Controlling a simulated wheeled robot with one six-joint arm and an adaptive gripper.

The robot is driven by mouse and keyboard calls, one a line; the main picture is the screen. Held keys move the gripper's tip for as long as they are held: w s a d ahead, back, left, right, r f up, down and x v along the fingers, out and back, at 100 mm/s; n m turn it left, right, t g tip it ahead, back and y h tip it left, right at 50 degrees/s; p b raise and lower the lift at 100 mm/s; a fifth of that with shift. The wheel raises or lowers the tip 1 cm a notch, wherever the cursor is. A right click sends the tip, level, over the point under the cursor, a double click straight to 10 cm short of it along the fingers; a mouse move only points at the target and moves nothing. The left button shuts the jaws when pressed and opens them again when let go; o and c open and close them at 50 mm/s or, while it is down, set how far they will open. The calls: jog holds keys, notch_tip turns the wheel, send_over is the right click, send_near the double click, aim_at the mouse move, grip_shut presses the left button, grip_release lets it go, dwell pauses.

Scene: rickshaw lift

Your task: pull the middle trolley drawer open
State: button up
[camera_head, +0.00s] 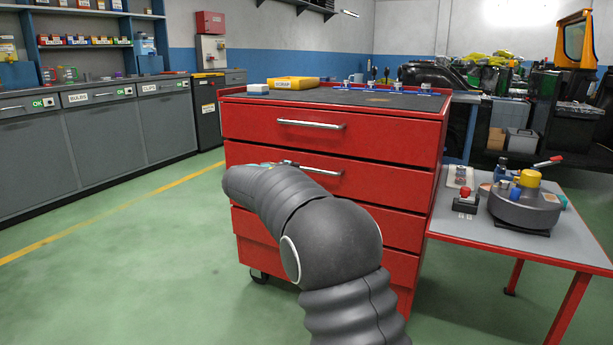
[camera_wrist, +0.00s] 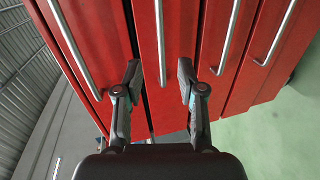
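The red trolley (camera_head: 330,145) has several stacked drawers with metal bar handles. The second drawer from the top (camera_head: 385,188) has its handle (camera_head: 322,171) partly behind my arm. In the wrist view, where the drawers appear turned sideways, this handle (camera_wrist: 160,40) runs down between my two fingers. My gripper (camera_wrist: 159,80) is open, with one finger on each side of the handle and visible gaps to both. A dark gap shows along that drawer's upper edge; I cannot tell whether it is slightly out. In the head view my arm hides most of my gripper.
The top drawer handle (camera_head: 310,124) is just above; other handles (camera_wrist: 228,38) lie below. A red side table (camera_head: 540,236) with a round grey device (camera_head: 524,208) stands at the right. Grey cabinets (camera_head: 95,135) line the left wall, with open green floor (camera_head: 140,240) between.

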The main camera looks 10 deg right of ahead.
aim_at(306, 169)
jog(key=x, duration=0.4)
jog(key=a+p+x, duration=0.1)
jog(key=x, duration=0.4)
jog(key=w+p+x, duration=0.1)
jog(key=x, duration=0.4)
jog(key=shift+w+a, duration=0.25)
grip_shut()
